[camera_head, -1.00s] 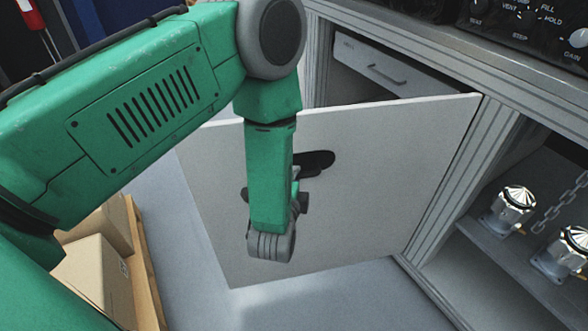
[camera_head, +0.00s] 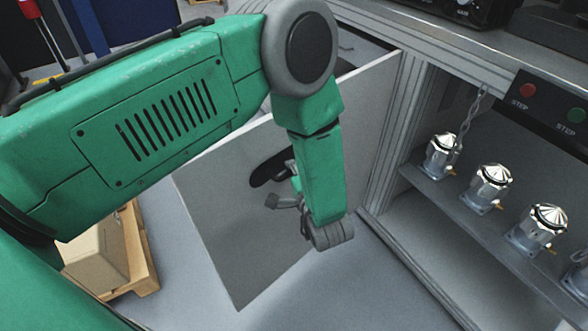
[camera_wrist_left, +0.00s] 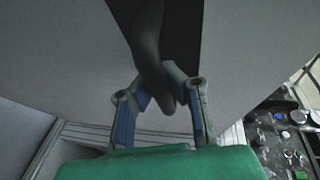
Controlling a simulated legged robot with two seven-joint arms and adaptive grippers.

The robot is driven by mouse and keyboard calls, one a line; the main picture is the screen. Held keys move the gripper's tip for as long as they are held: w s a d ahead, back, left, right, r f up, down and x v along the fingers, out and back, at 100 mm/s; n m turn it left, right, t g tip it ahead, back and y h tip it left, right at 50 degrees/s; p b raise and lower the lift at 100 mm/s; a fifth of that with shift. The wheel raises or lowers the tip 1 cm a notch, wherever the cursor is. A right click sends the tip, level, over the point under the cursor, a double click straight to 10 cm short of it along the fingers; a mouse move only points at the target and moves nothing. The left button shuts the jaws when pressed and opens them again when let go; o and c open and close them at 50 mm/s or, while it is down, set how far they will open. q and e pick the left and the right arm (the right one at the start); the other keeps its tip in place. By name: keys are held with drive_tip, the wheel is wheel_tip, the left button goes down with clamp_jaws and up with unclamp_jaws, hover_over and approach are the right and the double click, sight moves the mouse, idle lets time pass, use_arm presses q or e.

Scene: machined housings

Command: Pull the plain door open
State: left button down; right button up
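The plain door (camera_head: 225,210) is a flat light-grey panel, standing well open from the cabinet post at its right edge. A dark curved handle (camera_head: 268,170) is on its face, partly hidden by my arm in the head view. My left gripper (camera_head: 284,197) is at the handle. In the left wrist view its two fingers (camera_wrist_left: 158,85) close in from both sides on the dark handle (camera_wrist_left: 148,40), and it looks shut on it. My right gripper is in neither view.
To the right, an open shelf (camera_head: 450,200) holds several shiny metal housings (camera_head: 493,185), with a hanging chain (camera_head: 468,120) near them. A cardboard box (camera_head: 95,255) sits on a wooden pallet (camera_head: 140,250) at lower left. Grey floor lies clear below the door.

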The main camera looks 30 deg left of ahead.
use_arm(q)
drive_tip(key=shift+w+d+r, duration=0.1)
drive_tip(key=shift+d, duration=0.2)
drive_tip(key=c, duration=1.5)
unclamp_jaws()
drive_tip(key=shift+d, duration=0.1)
drive_tip(key=shift+c, duration=0.2)
drive_tip(key=v, duration=1.2)
